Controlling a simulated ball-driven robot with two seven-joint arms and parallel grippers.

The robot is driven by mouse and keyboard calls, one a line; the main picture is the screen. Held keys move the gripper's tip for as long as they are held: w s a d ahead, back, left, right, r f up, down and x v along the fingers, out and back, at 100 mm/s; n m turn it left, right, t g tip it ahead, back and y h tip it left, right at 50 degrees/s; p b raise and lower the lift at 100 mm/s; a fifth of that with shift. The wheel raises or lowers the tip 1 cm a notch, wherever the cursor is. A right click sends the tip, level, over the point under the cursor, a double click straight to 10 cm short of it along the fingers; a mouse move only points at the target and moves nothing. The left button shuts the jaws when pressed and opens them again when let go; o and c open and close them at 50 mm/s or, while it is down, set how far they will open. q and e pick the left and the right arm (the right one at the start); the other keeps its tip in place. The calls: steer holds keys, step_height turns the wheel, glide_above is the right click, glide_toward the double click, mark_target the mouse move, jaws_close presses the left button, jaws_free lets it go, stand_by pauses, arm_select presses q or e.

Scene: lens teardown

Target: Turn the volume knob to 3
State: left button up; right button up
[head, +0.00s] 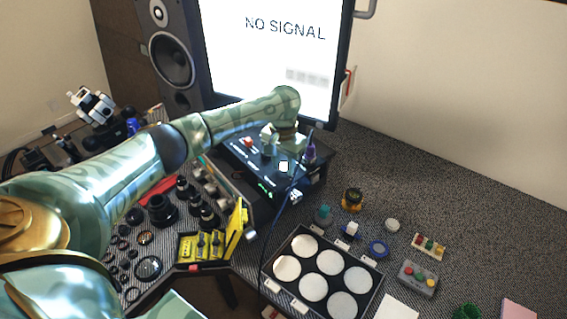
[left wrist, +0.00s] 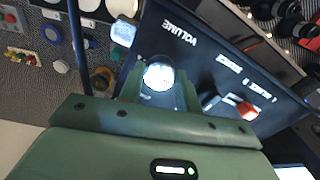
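The volume knob (left wrist: 158,75) is a pale round cap on the dark control box (left wrist: 215,62), below the printed word VOLUME in the left wrist view. My left gripper (left wrist: 159,80) points down at the box, with one finger on each side of the knob. Slim dark gaps seem to lie between fingers and knob, so I see no clear grip. In the head view my left gripper (head: 283,143) is over the far part of the box (head: 247,172) and hides the knob. The knob's setting is not readable. My right gripper is out of view.
A screen (head: 275,50) reading NO SIGNAL and a speaker (head: 170,55) stand behind the box. A dark cable runs down beside the box. A tray (head: 376,285) of white discs, a yellow tool stand (head: 238,228) and lens parts lie nearer.

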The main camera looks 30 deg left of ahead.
arm_select(q)
steer(key=shift+d+r+m+p, duration=0.2)
steer(key=shift+m+p, duration=0.55)
steer(key=shift+p, duration=1.6)
steer(key=shift+a+r+m+p, duration=0.2)
steer(key=shift+m+p, duration=0.55)
steer(key=shift+p, duration=1.6)
steer(key=shift+f+m+p, duration=0.15)
steer(key=shift+m+p, duration=0.2)
steer(key=shift+m, duration=0.15)
steer(key=shift+f+m, duration=0.2)
steer(key=shift+m, duration=0.7)
steer(key=m, duration=0.4)
steer(key=shift+m+p, duration=0.3)
steer(key=m, duration=0.3)
steer(key=shift+m, duration=2.2)
steer(key=o, duration=1)
